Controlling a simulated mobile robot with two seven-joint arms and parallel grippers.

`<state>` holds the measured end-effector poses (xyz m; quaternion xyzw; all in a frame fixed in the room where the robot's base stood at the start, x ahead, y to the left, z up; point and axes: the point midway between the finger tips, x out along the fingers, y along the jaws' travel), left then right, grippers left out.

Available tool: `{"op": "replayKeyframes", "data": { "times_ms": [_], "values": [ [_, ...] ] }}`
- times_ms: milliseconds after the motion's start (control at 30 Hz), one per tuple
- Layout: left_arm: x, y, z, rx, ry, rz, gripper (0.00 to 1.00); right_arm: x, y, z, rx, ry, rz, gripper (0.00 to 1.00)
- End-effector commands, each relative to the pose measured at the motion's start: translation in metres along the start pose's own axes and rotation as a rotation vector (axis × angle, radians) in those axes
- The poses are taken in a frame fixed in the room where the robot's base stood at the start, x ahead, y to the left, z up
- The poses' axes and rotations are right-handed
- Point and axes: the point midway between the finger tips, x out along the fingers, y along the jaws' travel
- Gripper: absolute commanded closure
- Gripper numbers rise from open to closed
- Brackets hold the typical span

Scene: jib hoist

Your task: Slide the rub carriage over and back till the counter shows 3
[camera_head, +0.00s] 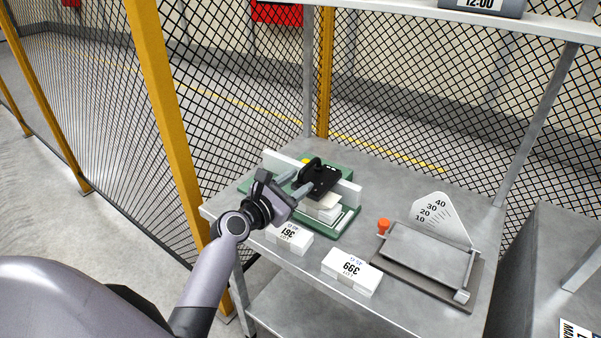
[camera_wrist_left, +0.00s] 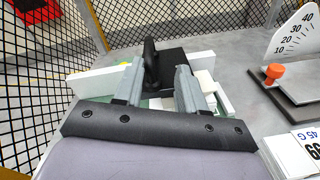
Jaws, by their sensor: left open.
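The black rub carriage (camera_head: 319,177) sits on a white rail (camera_head: 350,192) above a green base (camera_head: 345,226) on the grey bench. A stack of pale sheets (camera_head: 323,209) lies below it. My left gripper (camera_head: 297,184) is open just in front of the carriage. In the left wrist view, the carriage's upright black handle (camera_wrist_left: 151,65) shows between the two fingers of the left gripper (camera_wrist_left: 157,76); I cannot tell whether they touch it. No counter reading can be made out. My right gripper is not in view.
Two white labelled boxes (camera_head: 289,236) (camera_head: 351,271) stand along the bench's front edge. A plate device (camera_head: 427,252) with an orange knob (camera_head: 383,226) and numbered dial (camera_head: 440,215) is at right. Mesh fencing stands behind and left. A shelf (camera_head: 530,22) crosses above.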

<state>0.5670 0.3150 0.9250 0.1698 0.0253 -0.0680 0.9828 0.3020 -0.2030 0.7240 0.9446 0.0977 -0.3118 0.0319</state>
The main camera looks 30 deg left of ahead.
Motion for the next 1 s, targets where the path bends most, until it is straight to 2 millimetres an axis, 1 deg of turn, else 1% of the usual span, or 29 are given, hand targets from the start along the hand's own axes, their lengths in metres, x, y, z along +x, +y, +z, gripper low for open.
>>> {"op": "replayKeyframes", "data": {
  "times_ms": [33, 133, 300, 767, 1000],
  "values": [
    [-0.001, -0.002, -0.001, 0.119, 0.013, -0.013, 0.60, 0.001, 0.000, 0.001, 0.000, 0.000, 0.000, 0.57],
    [-0.002, -0.005, -0.004, 0.367, 0.038, -0.039, 0.60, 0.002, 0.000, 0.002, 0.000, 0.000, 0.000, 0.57],
    [0.000, -0.004, -0.005, 0.793, 0.067, -0.065, 0.60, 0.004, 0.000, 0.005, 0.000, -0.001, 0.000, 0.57],
    [-0.001, 0.004, -0.011, 1.945, 0.121, -0.154, 0.60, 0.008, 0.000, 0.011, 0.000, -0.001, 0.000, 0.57],
    [-0.001, 0.012, -0.009, 2.560, 0.137, -0.194, 0.60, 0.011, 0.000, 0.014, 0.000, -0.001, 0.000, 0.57]
  ]
}}
